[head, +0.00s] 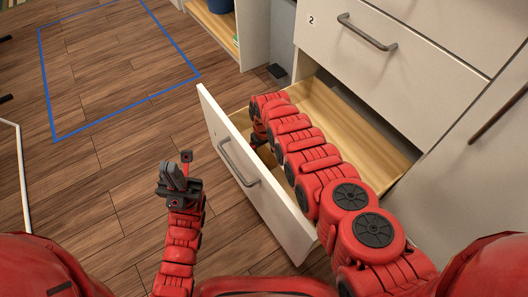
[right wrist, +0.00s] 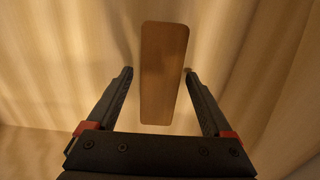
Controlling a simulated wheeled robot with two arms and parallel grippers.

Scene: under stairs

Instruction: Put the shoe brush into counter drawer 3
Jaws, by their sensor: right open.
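The shoe brush (right wrist: 163,75) shows in the right wrist view as a plain brown wooden block with rounded corners. It is between the two fingers of my right gripper (right wrist: 157,72), which is open with a gap on each side. The brush is hidden in the head view. The drawer (head: 267,187) under the one marked 2 is pulled open; its own number is not visible. My right arm reaches down into it, and the gripper there is mostly hidden. My left gripper (head: 176,178) is over the floor left of the drawer; its finger gap is unclear.
The closed drawer marked 2 (head: 375,65) is above the open one. An open cabinet (head: 225,25) with a blue container stands at the back. Blue tape (head: 125,120) outlines a rectangle on the wooden floor. Floor left of the drawer is clear.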

